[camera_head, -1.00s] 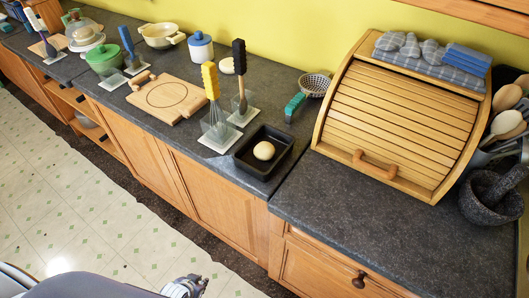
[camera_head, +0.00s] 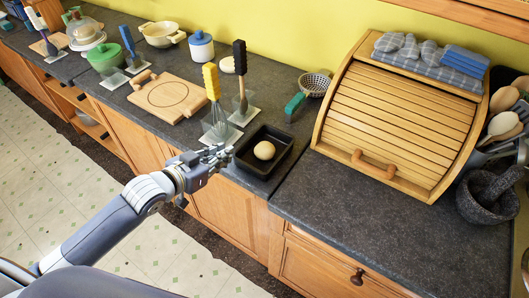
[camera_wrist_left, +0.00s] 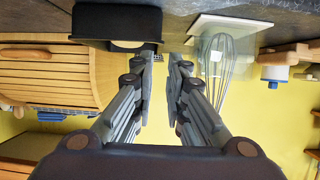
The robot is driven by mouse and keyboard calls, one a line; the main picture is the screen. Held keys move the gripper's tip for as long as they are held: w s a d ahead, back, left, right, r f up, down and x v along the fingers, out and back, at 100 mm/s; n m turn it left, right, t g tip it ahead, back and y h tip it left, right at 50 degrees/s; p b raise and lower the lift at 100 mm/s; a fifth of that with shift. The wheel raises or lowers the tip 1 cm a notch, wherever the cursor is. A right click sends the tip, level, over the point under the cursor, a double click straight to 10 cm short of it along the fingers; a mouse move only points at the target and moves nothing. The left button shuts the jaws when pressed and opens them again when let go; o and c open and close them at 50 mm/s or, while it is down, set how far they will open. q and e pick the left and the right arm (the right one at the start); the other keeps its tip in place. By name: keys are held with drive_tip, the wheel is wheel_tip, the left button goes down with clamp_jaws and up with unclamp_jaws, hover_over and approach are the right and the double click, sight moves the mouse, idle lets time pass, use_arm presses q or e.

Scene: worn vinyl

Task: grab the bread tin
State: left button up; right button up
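The bread tin (camera_head: 284,168) is a black rectangular tin on the dark worktop, near its front edge. A round pale bread roll (camera_head: 264,150) lies in it. My left gripper (camera_head: 226,154) is at the tin's left side, close to its left wall. In the left wrist view the tin (camera_wrist_left: 115,22) shows at the top left, and the fingers of my left gripper (camera_wrist_left: 164,68) are apart with nothing between them. I cannot tell whether a finger touches the tin. My right gripper is not in view.
A whisk (camera_head: 214,108) and a black-handled brush (camera_head: 240,75) stand on white bases just behind the gripper. A cutting board (camera_head: 166,98) lies to the left. A wooden bread box (camera_head: 398,120) stands to the right. The worktop before the box is clear.

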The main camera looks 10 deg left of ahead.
use_arm(q)
drive_tip(key=x, duration=0.3)
drive_tip(key=p+x, duration=0.1)
drive_tip(key=shift+w+d+r, duration=0.1)
drive_tip(key=shift+w+d, duration=0.15)
drive_tip(key=shift+w, duration=0.1)
drive_tip(key=shift+p+x, duration=0.35)
drive_tip(key=shift+x, duration=2.7)
drive_tip(key=shift+s, duration=0.1)
clamp_jaws()
drive_tip(key=shift+r, duration=0.15)
